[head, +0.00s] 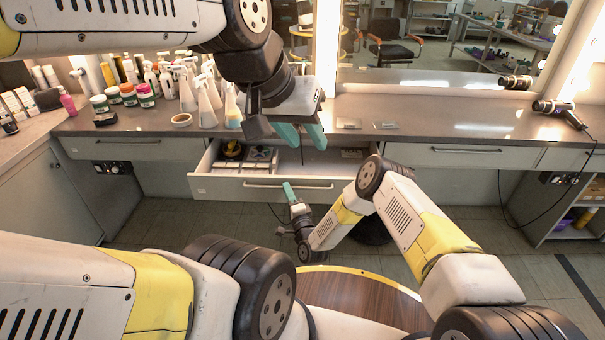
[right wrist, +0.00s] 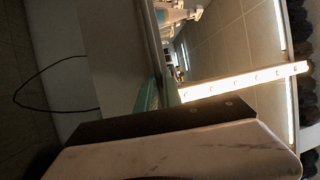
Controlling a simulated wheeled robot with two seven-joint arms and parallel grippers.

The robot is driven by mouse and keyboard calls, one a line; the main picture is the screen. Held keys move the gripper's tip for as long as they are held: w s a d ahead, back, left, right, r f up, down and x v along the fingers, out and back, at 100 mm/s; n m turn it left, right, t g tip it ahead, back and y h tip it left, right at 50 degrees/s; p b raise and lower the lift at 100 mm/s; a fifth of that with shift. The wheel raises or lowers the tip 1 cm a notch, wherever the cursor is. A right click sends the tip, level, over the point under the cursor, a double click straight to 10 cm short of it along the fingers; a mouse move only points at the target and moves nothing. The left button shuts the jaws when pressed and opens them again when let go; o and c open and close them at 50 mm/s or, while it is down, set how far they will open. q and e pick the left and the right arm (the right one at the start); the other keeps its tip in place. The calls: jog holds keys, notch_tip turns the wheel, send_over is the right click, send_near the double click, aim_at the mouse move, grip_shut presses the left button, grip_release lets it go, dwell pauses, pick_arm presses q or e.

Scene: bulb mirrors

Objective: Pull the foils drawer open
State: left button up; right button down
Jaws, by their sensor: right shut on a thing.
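The drawer (head: 225,190) under the middle of the counter stands pulled out in the head view, its inside showing from above. Its bar handle (head: 320,187) runs across the grey front. My right gripper (head: 289,192) is at the handle, its teal fingers shut on it. In the right wrist view its teal fingers (right wrist: 158,92) show beside a grey panel, and the grip itself is hidden. My left gripper (head: 301,136) is above the drawer's back part by the counter edge, with its two teal fingers apart and nothing seen between them.
White boxes (head: 222,165) and a dark item with yellow lie in the drawer's left part. Spray bottles (head: 207,103) and jars stand on the counter (head: 350,108) to the left. A hairdryer (head: 560,112) lies at the right. A round wooden stool or table top (head: 360,300) is below.

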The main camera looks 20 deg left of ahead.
jog(key=shift+s+d, duration=0.2)
jog(key=shift+s, duration=0.4)
jog(key=c, duration=1.8)
grip_release()
jog(key=v, duration=0.7)
jog(key=shift+s+d+f, duration=0.1)
jog(key=shift+s+d, duration=0.1)
jog(key=shift+s, duration=0.1)
